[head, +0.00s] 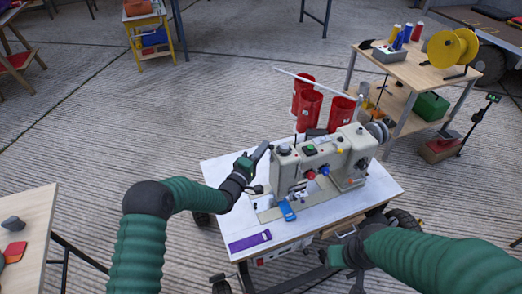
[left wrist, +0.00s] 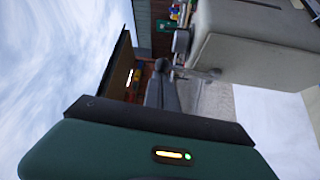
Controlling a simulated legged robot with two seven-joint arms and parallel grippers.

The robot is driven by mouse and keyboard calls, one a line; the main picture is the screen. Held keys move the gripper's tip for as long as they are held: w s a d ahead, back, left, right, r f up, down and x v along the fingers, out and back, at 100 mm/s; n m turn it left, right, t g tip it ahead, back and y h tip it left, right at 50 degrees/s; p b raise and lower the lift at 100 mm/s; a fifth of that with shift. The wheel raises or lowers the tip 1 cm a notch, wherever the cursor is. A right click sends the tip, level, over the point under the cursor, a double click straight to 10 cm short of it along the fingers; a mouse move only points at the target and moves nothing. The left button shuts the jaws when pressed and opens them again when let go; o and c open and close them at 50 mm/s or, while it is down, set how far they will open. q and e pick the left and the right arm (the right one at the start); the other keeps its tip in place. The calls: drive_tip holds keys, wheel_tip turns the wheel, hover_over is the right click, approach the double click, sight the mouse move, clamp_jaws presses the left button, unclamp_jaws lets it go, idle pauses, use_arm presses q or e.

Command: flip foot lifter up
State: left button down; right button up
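The sewing machine (head: 322,165) is beige and stands on a white-topped table. A short lever with a dark round knob (head: 258,189) sticks out from its left end and looks like the foot lifter. In the left wrist view the round knob (left wrist: 162,65) shows just beyond a grey finger of my left gripper (left wrist: 160,95); I cannot tell if they touch. In the head view my left gripper (head: 258,156) is beside the machine's left end, above the knob. Its finger gap is unclear. My right gripper (head: 342,256) is low at the table's front edge, its fingers unclear.
The white tabletop (head: 222,172) holds a purple strip (head: 250,241) at the front and a blue item (head: 287,210) by the machine. A wooden cart (head: 412,72) with a yellow spool is at the back right. A wooden table (head: 30,225) is at left.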

use_arm(q)
drive_tip(key=shift+s+d+f+m+t+h+b, duration=0.15)
drive_tip(key=shift+s+d+m+h+b, duration=0.1)
drive_tip(key=shift+s+m, duration=0.15)
drive_tip(key=shift+s+d+m+t+h+b, duration=0.1)
drive_tip(key=shift+s+m+t+h+b, duration=0.05)
drive_tip(key=shift+s+m+b, duration=0.2)
drive_tip(key=shift+s, duration=0.2)
drive_tip(key=p+v, duration=0.3)
drive_tip(key=v, duration=1.4)
drive_tip(key=shift+w+f, duration=0.1)
drive_tip(key=shift+w, duration=0.05)
